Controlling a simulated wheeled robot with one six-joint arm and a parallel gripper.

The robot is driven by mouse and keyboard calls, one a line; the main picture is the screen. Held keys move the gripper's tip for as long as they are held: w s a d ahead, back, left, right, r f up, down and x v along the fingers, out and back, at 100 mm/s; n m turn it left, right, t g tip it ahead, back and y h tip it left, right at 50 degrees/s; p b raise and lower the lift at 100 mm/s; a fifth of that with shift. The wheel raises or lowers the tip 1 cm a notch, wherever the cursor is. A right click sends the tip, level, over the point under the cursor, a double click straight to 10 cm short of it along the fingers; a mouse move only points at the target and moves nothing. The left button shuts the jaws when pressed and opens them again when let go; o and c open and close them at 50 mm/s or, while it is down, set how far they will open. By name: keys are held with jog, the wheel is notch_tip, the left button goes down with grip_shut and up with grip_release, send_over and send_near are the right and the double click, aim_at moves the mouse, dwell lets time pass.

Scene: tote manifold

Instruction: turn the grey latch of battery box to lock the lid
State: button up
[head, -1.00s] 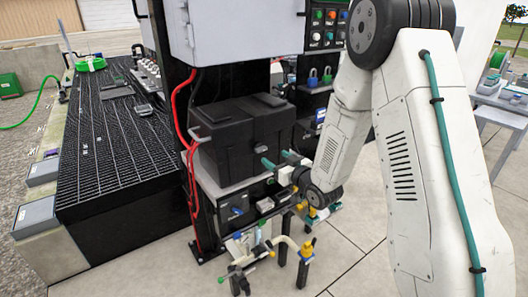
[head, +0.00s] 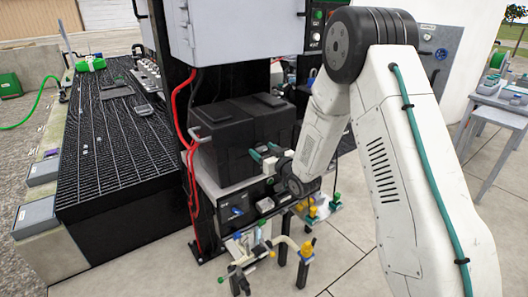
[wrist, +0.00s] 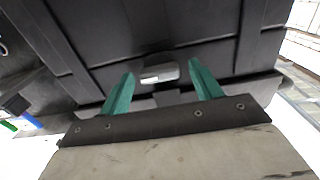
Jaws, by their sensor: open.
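The black battery box (head: 232,148) stands on a grey shelf under a grey cabinet, its lid down. In the wrist view its dark side (wrist: 150,45) fills most of the picture. The grey latch (wrist: 159,73) shows on that side, lying crosswise between my two green fingertips. My gripper (wrist: 160,85) is open, with one finger on each side of the latch and gaps on both sides. In the head view my gripper (head: 264,153) is at the box's front right side, and the latch there is hidden by it.
A grey handle (head: 199,136) sticks out at the box's left end, near red cables (head: 184,120). Yellow-handled pipework (head: 304,250) stands on the floor below. A black grating deck (head: 110,150) lies at left.

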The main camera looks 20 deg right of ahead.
jog(key=c, duration=1)
jog(key=shift+n, duration=0.3)
jog(key=n, duration=0.3)
jog(key=shift+n, duration=0.4)
jog(key=n, duration=0.4)
jog(key=shift+a, duration=0.1)
jog(key=n, duration=0.5)
jog(key=shift+s+f, duration=0.1)
jog(key=shift+f+n, duration=0.1)
jog(key=shift+n, duration=2.1)
